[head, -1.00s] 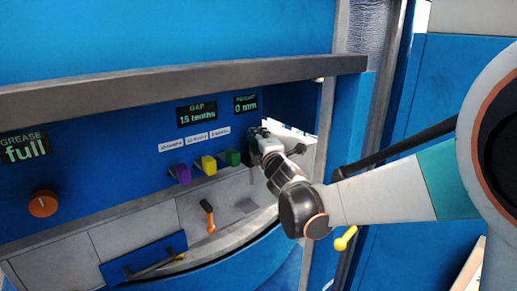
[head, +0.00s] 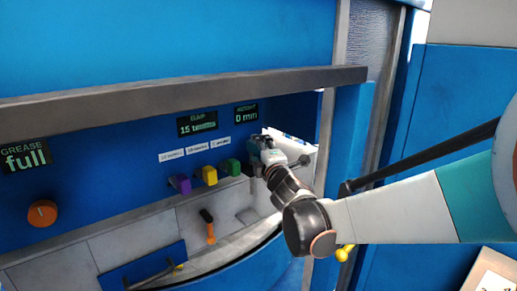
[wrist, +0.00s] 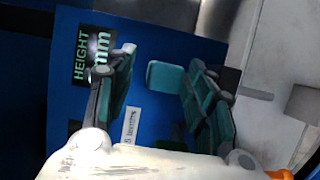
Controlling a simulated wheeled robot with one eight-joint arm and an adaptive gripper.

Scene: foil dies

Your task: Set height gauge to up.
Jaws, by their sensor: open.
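The height display (head: 246,112) on the blue panel reads 0 mm; in the wrist view its HEIGHT label (wrist: 81,57) shows sideways. A teal block (wrist: 165,77) sticks out from the panel beside this display, and is likely the height control. My gripper (head: 259,150) is at the panel below the display, right of the green block. In the wrist view my gripper (wrist: 163,65) is open, its teal-padded fingers on either side of the teal block, with gaps showing. In the head view the gripper hides the block.
Purple (head: 180,184), yellow (head: 207,175) and green (head: 230,167) blocks stick out in a row left of my gripper. Below them is an orange-tipped lever (head: 210,232). An orange knob (head: 42,213) is far left. A grey beam (head: 180,90) runs above the recess.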

